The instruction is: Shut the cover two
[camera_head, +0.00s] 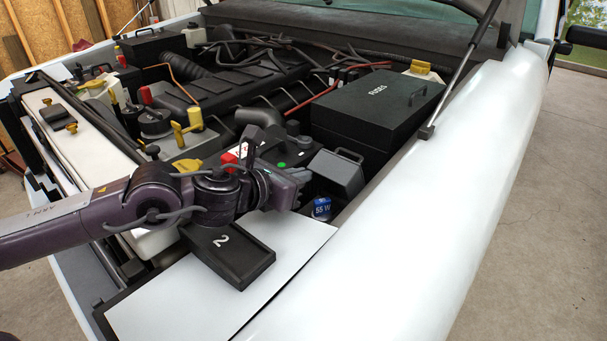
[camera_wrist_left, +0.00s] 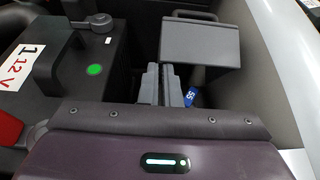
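A grey cover with a bar handle (camera_head: 336,176) stands tilted up beside the black fuse box; no number shows on it, so I cannot tell for sure that it is cover two. It also shows in the left wrist view (camera_wrist_left: 200,45). A blue bulb part marked 55 W (camera_head: 321,208) sits below it, also in the left wrist view (camera_wrist_left: 190,97). My left gripper (camera_head: 300,176) is just left of the cover. In the left wrist view its fingers (camera_wrist_left: 160,85) are together with nothing seen between them, apparently just apart from the cover.
The fuse box (camera_head: 372,108) stands behind the cover. A battery marked 12 V (camera_wrist_left: 75,70) is left of the fingers. The white fender (camera_head: 470,190) borders the right.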

